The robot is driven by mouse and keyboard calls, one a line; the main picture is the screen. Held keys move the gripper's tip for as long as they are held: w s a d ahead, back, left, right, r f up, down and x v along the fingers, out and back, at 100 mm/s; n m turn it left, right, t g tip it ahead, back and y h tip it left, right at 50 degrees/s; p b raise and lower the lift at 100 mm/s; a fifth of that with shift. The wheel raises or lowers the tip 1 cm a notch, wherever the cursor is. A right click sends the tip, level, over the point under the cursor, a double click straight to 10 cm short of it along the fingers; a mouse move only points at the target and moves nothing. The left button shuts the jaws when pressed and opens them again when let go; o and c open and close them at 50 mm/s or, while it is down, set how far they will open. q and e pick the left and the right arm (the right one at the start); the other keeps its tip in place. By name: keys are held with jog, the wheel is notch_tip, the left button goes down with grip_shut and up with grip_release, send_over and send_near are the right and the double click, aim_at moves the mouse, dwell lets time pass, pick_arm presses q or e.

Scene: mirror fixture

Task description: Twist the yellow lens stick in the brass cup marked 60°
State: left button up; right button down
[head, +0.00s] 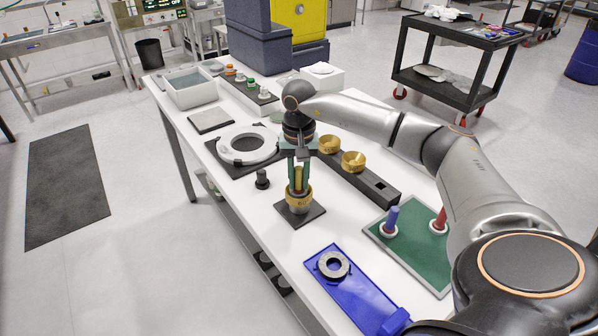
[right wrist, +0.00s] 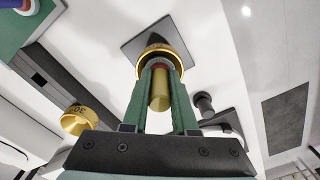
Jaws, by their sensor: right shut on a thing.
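The brass cup (head: 299,199), with a dark "60" on its front, stands upright on a small dark square plate (head: 300,216). The yellow lens stick (head: 298,182) stands upright in it; in the right wrist view the stick (right wrist: 160,97) shows with a reddish band near the cup's rim. My right gripper (head: 299,180) reaches down from above, its green fingers on either side of the stick and shut on it. In the right wrist view the fingertips (right wrist: 160,68) are at the cup's mouth (right wrist: 174,50). The stick's lower end is hidden in the cup. My left gripper is not in view.
Two more brass cups (head: 353,161) sit in a black rack to the right. A white ring fixture (head: 229,156) is behind left, a small black knob (head: 262,179) close left. A green board (head: 405,255) holds blue and red sticks. A blue tray (head: 352,292) lies in front.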

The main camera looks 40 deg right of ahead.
jog(key=shift+d, duration=0.15)
jog(key=shift+n, duration=2.2)
jog(key=shift+r, duration=3.5)
jog(key=shift+f, duration=0.15)
